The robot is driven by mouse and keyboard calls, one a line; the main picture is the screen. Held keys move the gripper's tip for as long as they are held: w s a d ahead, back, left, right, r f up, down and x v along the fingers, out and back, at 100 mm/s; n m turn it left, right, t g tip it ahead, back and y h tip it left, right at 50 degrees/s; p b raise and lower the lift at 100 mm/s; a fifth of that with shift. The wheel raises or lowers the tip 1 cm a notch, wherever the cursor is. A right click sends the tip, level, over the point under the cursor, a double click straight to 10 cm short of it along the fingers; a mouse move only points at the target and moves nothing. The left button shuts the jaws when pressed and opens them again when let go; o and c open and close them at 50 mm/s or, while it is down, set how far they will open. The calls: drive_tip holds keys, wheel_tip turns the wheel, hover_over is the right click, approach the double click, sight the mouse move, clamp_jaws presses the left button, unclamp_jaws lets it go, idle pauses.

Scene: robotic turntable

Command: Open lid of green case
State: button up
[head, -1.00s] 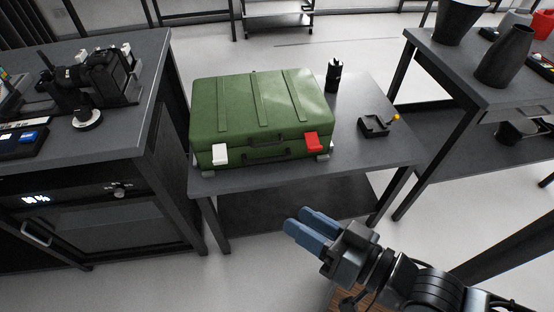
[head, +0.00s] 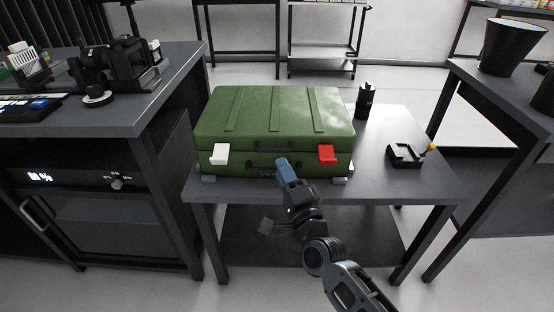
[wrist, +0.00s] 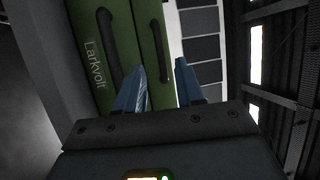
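A closed green case (head: 268,112) lies on the low dark table. Its front has a white latch (head: 219,154) at left, a red latch (head: 326,154) at right, and dark handles (head: 266,163) between them. My gripper (head: 282,164) is in front of the case, near its front middle, and hides part of the lower front. In the wrist view my gripper (wrist: 158,82) has its two blue fingers apart with nothing between them. The green case front (wrist: 122,50) fills the left of that view, with the handles and printed lettering. Whether a finger touches the case is unclear.
The low table (head: 385,185) has bare room to the right of the case. A dark cylinder (head: 364,100) and a small black tray (head: 405,155) stand there. A bench with a camera (head: 115,62) is at left; a table with dark pots (head: 508,48) is at right.

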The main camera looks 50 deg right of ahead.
drive_tip(key=x, duration=0.6)
drive_tip(key=shift+w, duration=0.2)
drive_tip(key=shift+d+r, duration=0.1)
drive_tip(key=shift+c, duration=0.3)
clamp_jaws()
